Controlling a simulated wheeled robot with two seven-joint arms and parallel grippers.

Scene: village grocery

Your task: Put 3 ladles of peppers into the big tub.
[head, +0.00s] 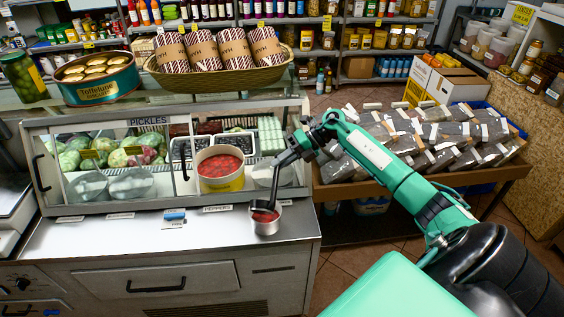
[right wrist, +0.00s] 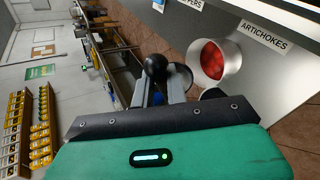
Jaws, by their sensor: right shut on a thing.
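My right gripper (head: 304,143) is shut on the upper handle of a dark ladle (head: 280,178); the handle's round black end (right wrist: 154,66) shows in the right wrist view. The ladle slants down to the mouth of a silvery round tub (head: 265,228) near the counter's front edge. Red peppers (right wrist: 212,59) show inside this tub. I cannot tell whether the ladle's bowl is in the mouth or just above it. A larger white and yellow container (head: 222,184) of red peppers stands in the case, behind the PEPPERS label. My left gripper is out of view.
The glass pickle case (head: 120,205) stands behind the steel counter (head: 110,240). A small blue item (head: 175,216) lies on the counter. Bagged goods (head: 440,130) fill the stand at right.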

